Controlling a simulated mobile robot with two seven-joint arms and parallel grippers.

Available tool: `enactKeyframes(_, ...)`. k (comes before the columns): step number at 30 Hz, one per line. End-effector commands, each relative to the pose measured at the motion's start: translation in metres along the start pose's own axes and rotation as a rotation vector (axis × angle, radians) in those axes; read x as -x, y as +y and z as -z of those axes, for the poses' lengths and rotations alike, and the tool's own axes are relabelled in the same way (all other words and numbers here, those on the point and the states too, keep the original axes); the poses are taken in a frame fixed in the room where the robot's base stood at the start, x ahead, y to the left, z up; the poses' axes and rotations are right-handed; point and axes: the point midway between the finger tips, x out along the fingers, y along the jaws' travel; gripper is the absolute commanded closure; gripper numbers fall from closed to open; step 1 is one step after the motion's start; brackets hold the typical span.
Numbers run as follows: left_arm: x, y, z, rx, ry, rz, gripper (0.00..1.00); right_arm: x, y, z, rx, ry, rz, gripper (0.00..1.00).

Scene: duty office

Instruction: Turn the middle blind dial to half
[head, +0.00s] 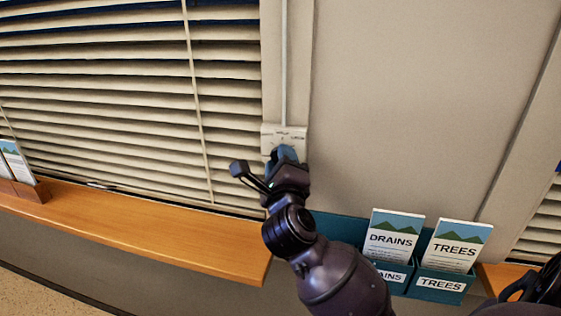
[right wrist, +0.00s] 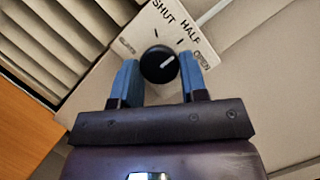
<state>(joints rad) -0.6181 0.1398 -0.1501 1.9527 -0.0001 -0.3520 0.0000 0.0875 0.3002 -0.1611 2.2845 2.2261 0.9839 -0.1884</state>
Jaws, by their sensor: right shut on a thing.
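The blind dial is a black round knob (right wrist: 158,64) with a white pointer line, on a pale plate (right wrist: 187,22) marked SHUT, HALF and OPEN. The pointer leans up and right, seemingly between the HALF and OPEN marks. My right gripper (right wrist: 158,82) is shut on the knob, with a blue fingertip at each side. In the head view the right gripper (head: 284,155) meets the plate (head: 284,133) on the wall post and hides the knob. The blind (head: 120,90) to the left has its slats tilted with gaps between them.
A wooden sill (head: 150,225) runs below the blind, with a leaflet holder (head: 20,190) at its left. A teal rack with DRAINS leaflets (head: 393,235) and TREES leaflets (head: 455,245) is right of my arm. The wall panel (head: 420,100) above is bare.

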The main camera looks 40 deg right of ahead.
Motion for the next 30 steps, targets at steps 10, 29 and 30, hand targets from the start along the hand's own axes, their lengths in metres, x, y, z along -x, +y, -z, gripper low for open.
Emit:
enactKeyframes(10, 0.0001, 0.0000, 0.0007, 0.000, 0.002, 0.000, 0.57, 0.0001, 0.0004, 0.0001, 0.035, 0.001, -0.016, 0.84)
enactKeyframes(29, 0.0001, 0.0000, 0.0011, 0.000, 0.002, 0.000, 0.57, 0.0000, -0.0001, 0.0000, 0.034, 0.001, -0.015, 0.35)
enactKeyframes(30, 0.0001, 0.0000, 0.0011, 0.000, 0.002, 0.000, 0.57, 0.0001, -0.0001, 0.0000, 0.034, 0.001, -0.015, 0.35)
